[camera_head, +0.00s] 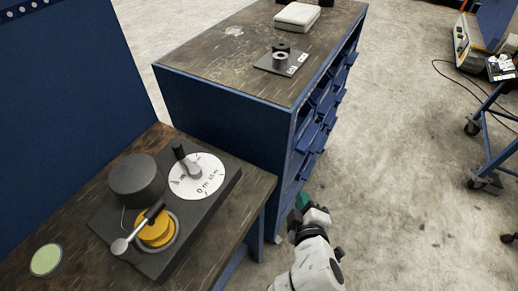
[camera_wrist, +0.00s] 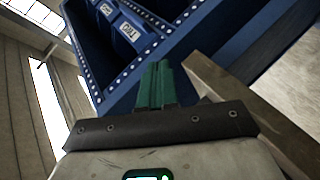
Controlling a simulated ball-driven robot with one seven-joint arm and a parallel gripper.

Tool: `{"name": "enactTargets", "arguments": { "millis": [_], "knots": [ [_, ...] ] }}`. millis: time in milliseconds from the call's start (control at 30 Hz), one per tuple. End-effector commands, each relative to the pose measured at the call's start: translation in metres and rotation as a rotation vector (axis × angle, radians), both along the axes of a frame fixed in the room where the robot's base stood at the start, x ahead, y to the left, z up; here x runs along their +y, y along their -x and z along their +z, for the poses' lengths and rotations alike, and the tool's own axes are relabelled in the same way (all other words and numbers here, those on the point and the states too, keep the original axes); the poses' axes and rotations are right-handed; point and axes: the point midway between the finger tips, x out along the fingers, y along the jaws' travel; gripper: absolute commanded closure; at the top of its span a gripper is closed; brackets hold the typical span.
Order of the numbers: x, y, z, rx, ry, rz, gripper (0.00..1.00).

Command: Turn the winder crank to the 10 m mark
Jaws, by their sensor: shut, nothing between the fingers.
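The winder (camera_head: 222,187) is a dark base plate on the wooden bench at the left of the head view. It carries a white dial (camera_head: 209,180) with black marks, one of which seems to read "0 m"; the others are too small to read surely. A dark upright post (camera_head: 184,158) stands at the dial. A dark drum (camera_head: 137,180) and a yellow spool (camera_head: 155,233) sit beside it. A bar with a black part and a silver end (camera_head: 120,246) crosses the spool. My gripper (camera_head: 302,201) is right of the bench, apart from the winder. Its green fingers (camera_wrist: 154,84) are together and empty.
A blue cabinet (camera_head: 225,115) with open bins stands beyond the bench, close to my gripper. On its top are a small plate with a ring (camera_head: 281,61) and a white box (camera_head: 297,17). A green disc (camera_head: 46,260) lies on the bench.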

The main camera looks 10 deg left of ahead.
Motion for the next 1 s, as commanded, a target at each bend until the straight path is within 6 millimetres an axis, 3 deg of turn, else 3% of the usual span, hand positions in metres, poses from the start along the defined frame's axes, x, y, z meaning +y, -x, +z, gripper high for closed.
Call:
{"name": "enactTargets", "arguments": {
  "millis": [33, 100, 200, 300, 400, 533, 1000],
  "knots": [
    [0.043, -0.004, 0.011, -0.088, 0.047, 0.118, 1.00],
    [0.097, 0.000, 0.026, -0.214, 0.112, 0.276, 1.00],
    [0.164, 0.016, 0.043, -0.369, 0.182, 0.469, 1.00],
    [0.210, 0.035, 0.052, -0.482, 0.229, 0.610, 1.00],
    [0.235, 0.049, 0.056, -0.547, 0.252, 0.691, 1.00],
    [0.248, 0.052, 0.058, -0.575, 0.261, 0.723, 1.00],
    [0.299, 0.004, 0.057, -0.574, 0.259, 0.720, 1.00]
  ]
}}
